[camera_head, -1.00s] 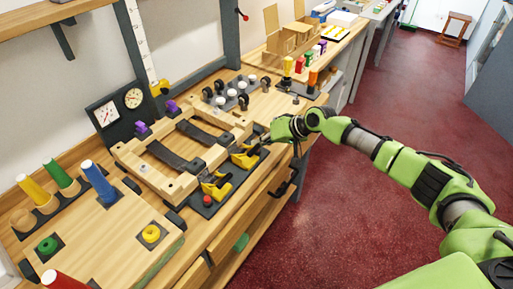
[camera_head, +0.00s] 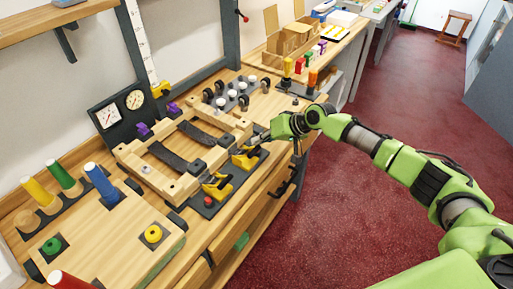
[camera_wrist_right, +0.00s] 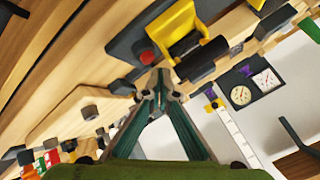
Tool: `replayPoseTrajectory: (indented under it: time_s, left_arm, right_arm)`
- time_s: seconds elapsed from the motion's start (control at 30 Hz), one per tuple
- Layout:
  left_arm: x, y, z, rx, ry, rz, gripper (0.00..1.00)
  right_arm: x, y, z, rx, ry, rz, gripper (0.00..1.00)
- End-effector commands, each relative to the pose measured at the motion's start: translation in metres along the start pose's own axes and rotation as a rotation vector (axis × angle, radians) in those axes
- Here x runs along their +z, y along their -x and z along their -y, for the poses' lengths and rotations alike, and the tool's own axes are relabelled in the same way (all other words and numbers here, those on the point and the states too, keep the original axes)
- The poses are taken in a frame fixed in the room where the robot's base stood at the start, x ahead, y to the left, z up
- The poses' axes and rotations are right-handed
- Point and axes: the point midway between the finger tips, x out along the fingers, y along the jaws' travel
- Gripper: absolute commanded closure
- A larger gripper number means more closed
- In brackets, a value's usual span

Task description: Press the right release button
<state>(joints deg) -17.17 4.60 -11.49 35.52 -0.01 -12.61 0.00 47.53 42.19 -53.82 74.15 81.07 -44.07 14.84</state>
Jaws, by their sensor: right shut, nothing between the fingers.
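The right release button (camera_wrist_right: 147,57) is red and sits on a dark base beside a yellow lever clamp (camera_wrist_right: 181,30) in the right wrist view. My right gripper (camera_wrist_right: 160,78) is shut and empty, its tips close to the button; I cannot tell whether they touch. In the head view my right gripper (camera_head: 262,137) is at the right yellow clamp (camera_head: 244,160), and the right button is hidden there. Another red button (camera_head: 208,201) shows in front of the left yellow clamp (camera_head: 217,187). My left gripper is not in view.
A wooden frame with dark straps (camera_head: 170,156) lies behind the clamps. Two gauges (camera_head: 120,111) stand at the back. Coloured pegs (camera_head: 101,183) stand at left, and several casters and knobs (camera_head: 236,95) lie farther right. The red floor beside the bench is clear.

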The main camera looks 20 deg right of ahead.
Motion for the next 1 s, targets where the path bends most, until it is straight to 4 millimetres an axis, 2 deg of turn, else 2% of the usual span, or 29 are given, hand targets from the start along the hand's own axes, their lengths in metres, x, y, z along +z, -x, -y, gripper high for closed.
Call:
replayPoseTrajectory:
  time_s: [0.17, 0.6, 1.0]
  left_arm:
    - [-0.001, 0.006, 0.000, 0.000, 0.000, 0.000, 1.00]
    - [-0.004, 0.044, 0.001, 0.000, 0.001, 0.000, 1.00]
    - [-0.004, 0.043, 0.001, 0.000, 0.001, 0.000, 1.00]
  right_arm:
    - [-0.004, 0.005, 0.004, -0.001, 0.000, -0.001, 1.00]
    - [-0.025, 0.035, 0.026, -0.001, 0.000, 0.000, 1.00]
    - [-0.025, 0.035, 0.025, -0.001, 0.000, 0.000, 1.00]
